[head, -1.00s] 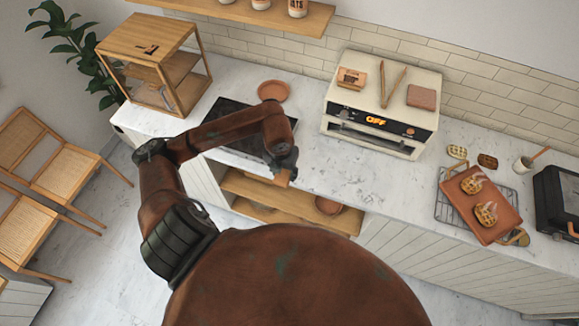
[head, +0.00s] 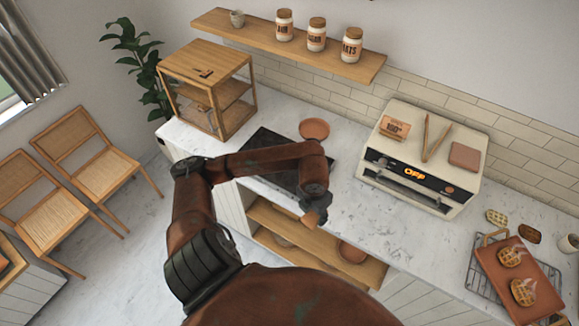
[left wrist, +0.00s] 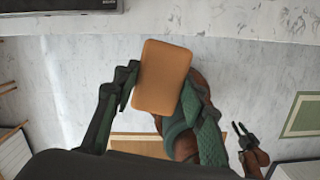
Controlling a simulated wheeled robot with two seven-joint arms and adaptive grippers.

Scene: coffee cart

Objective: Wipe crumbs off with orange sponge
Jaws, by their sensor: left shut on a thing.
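My left gripper (head: 314,205) is shut on the orange sponge (left wrist: 162,76). In the left wrist view the sponge sits upright between the dark finger and the green-patched finger. In the head view the sponge (head: 311,219) shows as a small tan-orange piece below the gripper, in front of the counter's front edge. The white marble counter (head: 345,215) lies behind it. I cannot make out crumbs in these frames. My right gripper (left wrist: 243,134) shows small at the right of the left wrist view, apart from the sponge; its jaw state is unclear.
A black cooktop (head: 270,150) and a terracotta plate (head: 314,129) lie on the counter. A wooden display case (head: 207,90) stands left, a cream oven (head: 424,160) right. A tray (head: 500,258) with waffles rests on a wire rack. Open shelves (head: 300,236) lie below the counter.

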